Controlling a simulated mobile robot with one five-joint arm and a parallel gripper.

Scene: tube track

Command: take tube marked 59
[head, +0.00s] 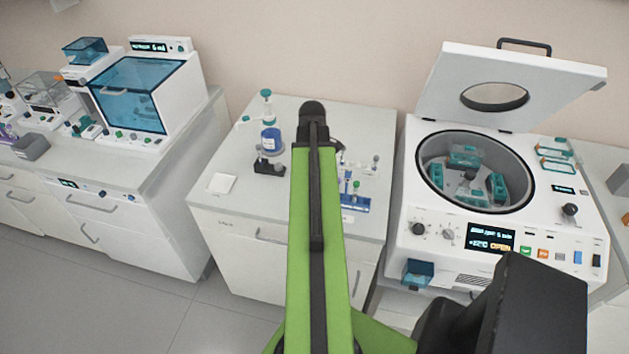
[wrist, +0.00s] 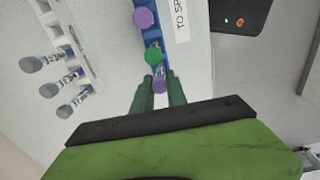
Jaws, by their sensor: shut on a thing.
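In the wrist view my gripper (wrist: 160,86) is shut on a purple-capped tube (wrist: 160,84) at the near end of a blue rack (wrist: 140,4). I cannot tell whether the tube is seated or lifted. A green-capped tube (wrist: 153,54) stands just beyond the fingertips, and another purple-capped tube (wrist: 143,18) is farther along. No number can be read on any tube, so I cannot tell which is 59. In the head view the blue rack (head: 355,203) shows right of my arm; my fingers are hidden there.
A white rack with grey-capped tubes (wrist: 66,88) lies left of the blue rack. A white label (wrist: 180,20) lies beside it. In the head view an open centrifuge (head: 475,170) stands right, a blue-lidded machine (head: 140,95) left. The bench's front left is mostly clear.

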